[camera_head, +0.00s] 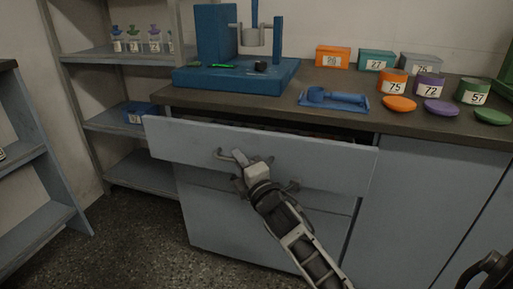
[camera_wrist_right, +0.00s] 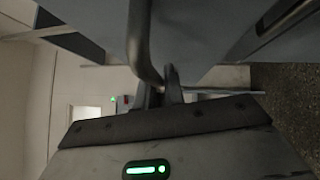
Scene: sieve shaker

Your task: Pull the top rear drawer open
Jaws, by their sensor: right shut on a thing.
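The top drawer (camera_head: 330,158) of the grey cabinet stands partly pulled out, with a dark gap behind its front under the worktop. Its curved metal handle (camera_head: 222,155) is on the front face. My right gripper (camera_head: 240,158) is at this handle, shut on it. In the right wrist view the handle (camera_wrist_right: 141,45) runs down to between the fingers of the right gripper (camera_wrist_right: 160,92). The gripper hides part of the handle in the head view. My left gripper is not in view.
A lower drawer (camera_head: 210,205) is shut beneath. On the worktop (camera_head: 290,109) stand a blue press-like device (camera_head: 215,45), a blue tool holder (camera_head: 335,100), and several coloured numbered containers. A shelf (camera_head: 100,52) with small bottles stands left. Floor in front is clear.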

